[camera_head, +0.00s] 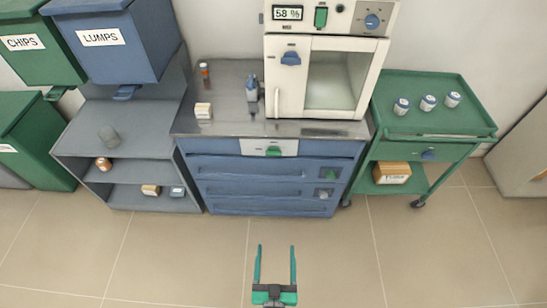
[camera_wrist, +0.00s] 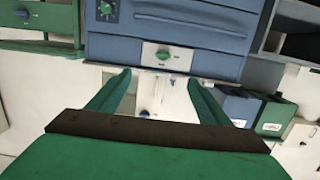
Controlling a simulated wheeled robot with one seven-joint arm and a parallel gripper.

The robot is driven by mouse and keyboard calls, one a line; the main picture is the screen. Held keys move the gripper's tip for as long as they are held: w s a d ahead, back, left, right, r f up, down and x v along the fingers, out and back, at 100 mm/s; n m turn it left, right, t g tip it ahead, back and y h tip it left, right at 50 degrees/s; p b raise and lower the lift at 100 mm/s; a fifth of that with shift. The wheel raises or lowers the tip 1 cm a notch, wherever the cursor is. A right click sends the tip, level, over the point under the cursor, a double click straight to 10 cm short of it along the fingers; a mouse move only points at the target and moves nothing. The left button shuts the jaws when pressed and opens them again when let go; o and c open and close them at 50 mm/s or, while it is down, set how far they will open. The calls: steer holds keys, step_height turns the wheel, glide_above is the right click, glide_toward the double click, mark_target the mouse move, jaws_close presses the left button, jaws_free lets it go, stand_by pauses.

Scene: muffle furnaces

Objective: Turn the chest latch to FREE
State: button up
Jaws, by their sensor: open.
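The blue drawer chest (camera_head: 262,204) stands under the metal counter. A pale plate at its top edge carries a green knob (camera_head: 273,152), which looks like the latch. In the wrist view, which looks upside down, this green knob (camera_wrist: 163,55) sits on its pale plate just beyond my fingertips in the picture. The markings on the plate are too small to read. My gripper (camera_head: 275,248) is open and empty in front of the chest, apart from it. Its two green fingers also frame the wrist view (camera_wrist: 160,78).
A second green knob (camera_head: 331,175) sits lower right on the chest. A white furnace (camera_head: 284,80) and small items stand on the counter (camera_head: 225,95). A green cart (camera_head: 408,150) stands right, a grey shelf (camera_head: 85,135) left. The tiled floor (camera_head: 200,255) around my gripper is clear.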

steer(key=w+f, duration=0.3)
steer(key=w, duration=1.1)
steer(key=t, duration=0.1)
glide_toward(274, 155)
steer(key=w, duration=0.8)
steer(key=shift+w+a, duration=0.1)
steer(key=shift+w, duration=0.3)
steer(key=c, duration=1)
